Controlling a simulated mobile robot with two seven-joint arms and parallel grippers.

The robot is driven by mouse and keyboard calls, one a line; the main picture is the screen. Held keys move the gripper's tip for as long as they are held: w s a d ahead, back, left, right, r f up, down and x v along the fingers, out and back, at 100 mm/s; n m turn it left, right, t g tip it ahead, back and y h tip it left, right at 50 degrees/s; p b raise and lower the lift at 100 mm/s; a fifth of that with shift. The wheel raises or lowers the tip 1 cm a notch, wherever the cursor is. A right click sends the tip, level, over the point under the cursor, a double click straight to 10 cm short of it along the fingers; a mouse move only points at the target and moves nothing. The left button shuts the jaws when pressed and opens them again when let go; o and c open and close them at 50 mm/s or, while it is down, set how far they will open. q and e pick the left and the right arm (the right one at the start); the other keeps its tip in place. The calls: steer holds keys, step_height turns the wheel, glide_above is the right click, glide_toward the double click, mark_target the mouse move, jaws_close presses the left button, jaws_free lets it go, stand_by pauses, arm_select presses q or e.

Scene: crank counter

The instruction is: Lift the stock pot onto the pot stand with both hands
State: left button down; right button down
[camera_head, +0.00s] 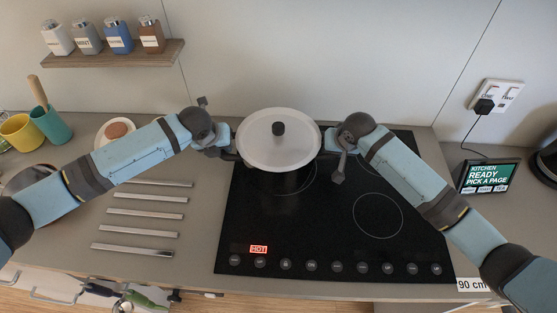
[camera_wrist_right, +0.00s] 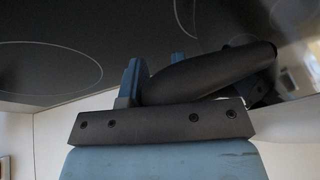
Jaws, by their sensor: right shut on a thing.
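The stock pot, under a pale lid (camera_head: 262,155) with a black knob, is over the rear left of the black hob in the head view. Whether its base touches the glass is hard to tell. My right gripper (camera_head: 331,143) is at the pot's right side, shut on its black handle (camera_wrist_right: 205,75), which shows between the blue fingers in the right wrist view. My left gripper (camera_head: 228,150) is at the pot's left side by the other handle; its fingers are too small and hidden to read. The pot stand, several parallel metal bars (camera_head: 148,214), lies on the counter left of the hob.
The hob (camera_head: 320,225) shows a red HOT sign (camera_head: 258,249). A plate (camera_head: 101,135) with a brown round item, a teal cup (camera_head: 52,125) and a yellow cup (camera_head: 20,132) stand at left. A display (camera_head: 485,177) stands at right. A shelf (camera_head: 115,54) holds several jars.

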arm_select(q)
steer(key=shift+w+r, duration=0.15)
steer(key=shift+r, duration=0.1)
arm_select(e)
steer(key=shift+w+r, duration=0.15)
steer(key=shift+r, duration=0.1)
